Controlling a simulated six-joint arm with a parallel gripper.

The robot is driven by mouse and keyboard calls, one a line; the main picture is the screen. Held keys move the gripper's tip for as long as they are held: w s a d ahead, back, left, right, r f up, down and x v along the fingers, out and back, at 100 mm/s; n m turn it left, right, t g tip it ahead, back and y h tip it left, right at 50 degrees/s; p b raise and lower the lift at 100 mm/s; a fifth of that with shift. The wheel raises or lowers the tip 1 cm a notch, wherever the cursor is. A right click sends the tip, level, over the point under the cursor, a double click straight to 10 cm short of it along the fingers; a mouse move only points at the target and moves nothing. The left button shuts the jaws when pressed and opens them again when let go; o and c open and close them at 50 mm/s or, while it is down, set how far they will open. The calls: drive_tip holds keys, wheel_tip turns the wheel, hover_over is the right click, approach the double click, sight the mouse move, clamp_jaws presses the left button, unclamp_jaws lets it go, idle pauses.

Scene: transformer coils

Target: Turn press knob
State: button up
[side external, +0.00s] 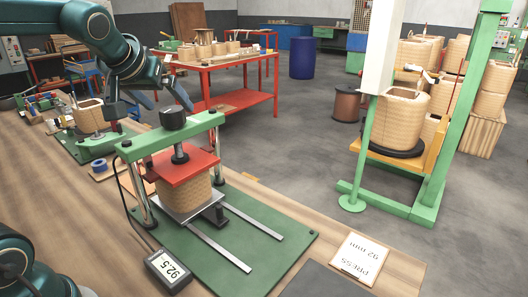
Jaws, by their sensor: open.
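The press (204,122) has a green crossbar on shiny posts, standing on a green base plate. Its black round knob (173,118) sits on top of the crossbar, above a screw. Below, a red pressure plate (180,165) lies on a tan wound coil (184,188). A wired display (170,268) in front reads 92.5. A card (358,257) at the table's front edge reads "PRESS 92 mm". My gripper (166,98) is open and empty, just above and behind the knob. I cannot tell whether a finger touches the knob.
Two bare rails (225,238) run across the base plate to the right of the coil. A dark mat (320,282) lies near the front edge. Another coil (89,115) stands on a green fixture at the left. A blue tape roll (99,165) lies left of the press.

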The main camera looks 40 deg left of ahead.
sight(172, 109)
drive_tip(key=shift+x, duration=1.65)
drive_tip(key=c, duration=1.4)
drive_tip(key=shift+o, duration=0.2)
drive_tip(key=shift+f+m+t+h, duration=0.1)
drive_tip(key=shift+m+t+h, duration=0.2)
drive_tip(key=shift+m+h, duration=0.35)
drive_tip(key=o, duration=1.4)
drive_tip(key=shift+c, duration=0.2)
